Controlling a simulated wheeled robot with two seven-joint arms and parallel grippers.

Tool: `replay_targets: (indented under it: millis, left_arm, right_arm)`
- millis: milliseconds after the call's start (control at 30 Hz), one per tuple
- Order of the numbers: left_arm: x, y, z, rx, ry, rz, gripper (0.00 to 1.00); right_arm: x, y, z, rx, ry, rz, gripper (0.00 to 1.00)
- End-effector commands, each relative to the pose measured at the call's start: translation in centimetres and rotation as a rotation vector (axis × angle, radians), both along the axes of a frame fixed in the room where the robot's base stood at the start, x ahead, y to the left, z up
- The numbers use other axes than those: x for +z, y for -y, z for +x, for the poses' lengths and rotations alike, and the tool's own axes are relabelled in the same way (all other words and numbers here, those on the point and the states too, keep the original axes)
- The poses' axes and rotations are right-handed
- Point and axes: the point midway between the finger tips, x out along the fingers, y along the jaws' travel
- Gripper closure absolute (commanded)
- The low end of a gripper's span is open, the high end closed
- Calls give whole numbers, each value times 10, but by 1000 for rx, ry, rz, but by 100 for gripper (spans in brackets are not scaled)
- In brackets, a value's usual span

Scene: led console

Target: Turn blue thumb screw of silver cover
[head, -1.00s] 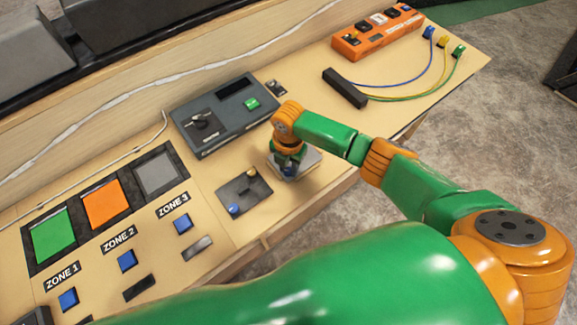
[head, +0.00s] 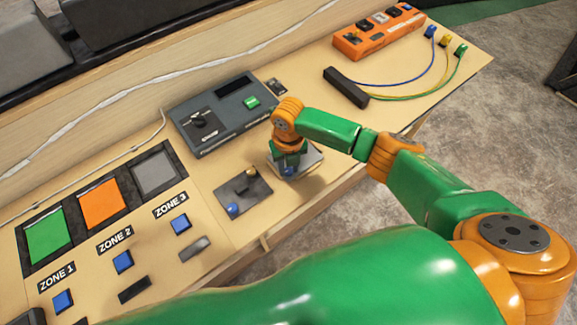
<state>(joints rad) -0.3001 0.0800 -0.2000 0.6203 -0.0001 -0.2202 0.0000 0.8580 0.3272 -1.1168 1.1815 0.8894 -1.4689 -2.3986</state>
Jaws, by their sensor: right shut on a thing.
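The silver cover (head: 310,161) is a small pale plate on the wooden console, right of the dark grey plate with a blue and a yellow knob. My right gripper (head: 289,166) points down over the cover. It is shut on the blue thumb screw (head: 288,171), of which only a bit of blue shows below the fingers. The fingertips and most of the screw are hidden by my wrist. My left gripper is not in view.
The dark grey knob plate (head: 243,194) lies just left of the cover. A grey box with a switch (head: 222,114) stands behind. A black block (head: 345,88) with coloured cables and an orange power strip (head: 378,32) are farther right. The console's front edge is close.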

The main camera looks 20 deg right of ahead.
Motion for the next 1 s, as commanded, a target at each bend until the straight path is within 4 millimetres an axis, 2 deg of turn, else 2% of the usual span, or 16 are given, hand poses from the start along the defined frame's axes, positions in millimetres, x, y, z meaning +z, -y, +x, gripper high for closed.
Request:
replay_targets:
  millis: [300, 767, 800, 900, 1000]
  left_arm:
    - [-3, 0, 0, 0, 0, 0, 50]
    - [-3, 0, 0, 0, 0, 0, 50]
    - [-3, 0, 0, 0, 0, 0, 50]
    - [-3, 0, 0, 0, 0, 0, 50]
    - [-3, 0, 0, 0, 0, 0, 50]
  right_arm:
    - [-2, 0, -1, 84, -3, 0, 100]
    - [-1, 0, -1, 95, -1, 0, 100]
    - [-1, 0, -1, 95, -1, 0, 64]
    - [-1, 0, 0, 94, -1, 0, 38]
    - [0, 0, 0, 94, 0, 0, 38]
